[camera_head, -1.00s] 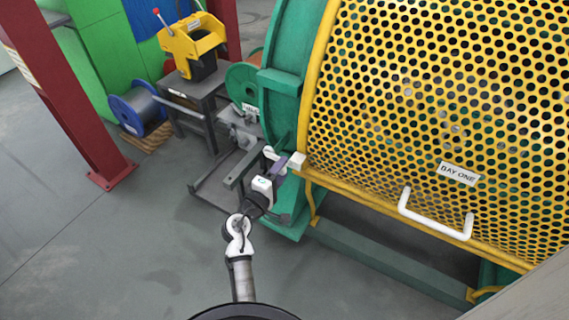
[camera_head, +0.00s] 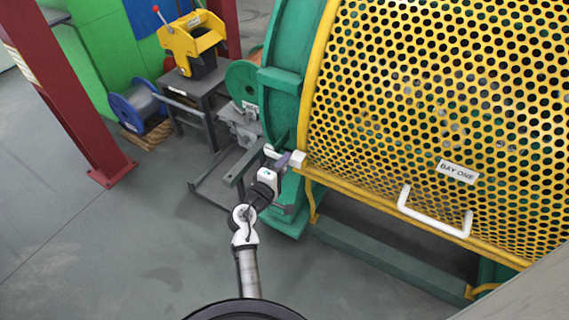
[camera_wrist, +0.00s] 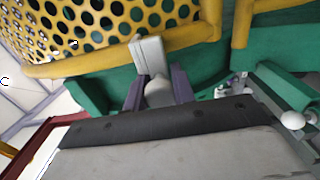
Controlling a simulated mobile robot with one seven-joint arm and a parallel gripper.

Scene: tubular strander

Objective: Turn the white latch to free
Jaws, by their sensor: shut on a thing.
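The white latch (camera_head: 298,159) is a small pale block at the lower left corner of the yellow perforated guard (camera_head: 440,110). In the wrist view the latch (camera_wrist: 149,58) stands up from between my purple-grey fingers, tilted slightly. My gripper (camera_head: 283,161) is at the latch, and it also shows in the wrist view (camera_wrist: 158,88). It is shut on the latch's narrower lower part, which is partly hidden by the fingers and wrist body. The guard is down over the green drum housing.
A white U-shaped handle (camera_head: 436,217) and a BAY ONE label (camera_head: 459,173) are on the guard. A green bracket and a white knob (camera_wrist: 292,121) lie close right of my gripper in the wrist view. The floor to the left is clear up to a red post (camera_head: 75,95).

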